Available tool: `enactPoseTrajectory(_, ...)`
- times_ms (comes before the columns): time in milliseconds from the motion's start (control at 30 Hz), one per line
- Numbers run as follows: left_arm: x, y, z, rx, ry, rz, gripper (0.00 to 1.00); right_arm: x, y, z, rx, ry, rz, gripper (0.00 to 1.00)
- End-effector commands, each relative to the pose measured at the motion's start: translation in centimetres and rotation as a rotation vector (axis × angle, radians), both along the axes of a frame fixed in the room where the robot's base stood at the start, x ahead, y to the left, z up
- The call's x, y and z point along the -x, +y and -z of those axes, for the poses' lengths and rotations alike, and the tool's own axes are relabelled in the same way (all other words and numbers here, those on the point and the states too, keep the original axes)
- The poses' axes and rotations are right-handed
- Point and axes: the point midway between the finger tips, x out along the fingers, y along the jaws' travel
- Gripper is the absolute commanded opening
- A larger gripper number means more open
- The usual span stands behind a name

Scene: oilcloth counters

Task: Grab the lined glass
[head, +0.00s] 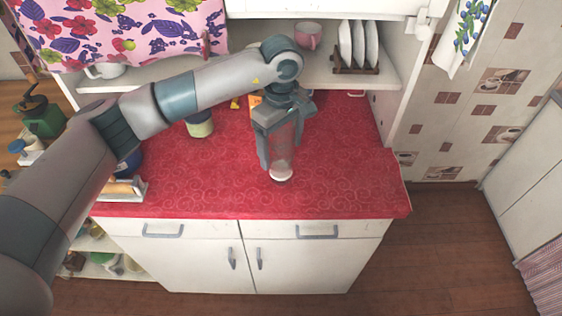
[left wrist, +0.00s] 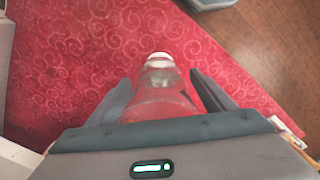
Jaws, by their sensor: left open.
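A tall clear glass (head: 281,160) stands on the red counter, with a whitish round end at its foot. It also shows in the left wrist view (left wrist: 163,88), reaching out from between the fingers. My left gripper (head: 278,160) comes down over the glass, open, with one finger on each side of it. In the left wrist view the two fingers (left wrist: 160,97) stand apart with gaps to the glass. The upper part of the glass is partly hidden by the gripper. Lines on it are too faint to tell. My right gripper is not in view.
The red patterned counter (head: 335,185) is clear to the right and in front. A green-labelled jar (head: 201,124) stands left of the gripper. Behind is a shelf with a pink cup (head: 308,36) and a plate rack (head: 357,68). A pink flowered cloth (head: 120,32) hangs upper left.

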Motion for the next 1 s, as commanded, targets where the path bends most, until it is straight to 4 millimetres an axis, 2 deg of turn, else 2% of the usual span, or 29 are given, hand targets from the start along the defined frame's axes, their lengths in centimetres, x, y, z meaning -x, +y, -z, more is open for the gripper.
enactPoseTrajectory(500, -0.03, 0.03, 0.32, 0.0, -0.001, -0.001, 0.76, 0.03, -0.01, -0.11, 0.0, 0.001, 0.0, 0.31)
enactPoseTrajectory(533, -0.03, 0.03, 0.32, 0.0, -0.001, -0.001, 0.73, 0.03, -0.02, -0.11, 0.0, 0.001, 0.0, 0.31)
enactPoseTrajectory(700, -0.03, 0.03, 0.3, 0.0, -0.001, -0.001, 0.33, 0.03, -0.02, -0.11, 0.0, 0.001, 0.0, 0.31)
enactPoseTrajectory(800, -0.08, -0.01, 0.17, 0.001, -0.003, -0.001, 0.12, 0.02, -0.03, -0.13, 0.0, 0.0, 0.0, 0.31)
enactPoseTrajectory(1000, -0.08, -0.01, 0.17, 0.001, -0.003, -0.001, 0.12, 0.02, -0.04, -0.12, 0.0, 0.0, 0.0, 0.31)
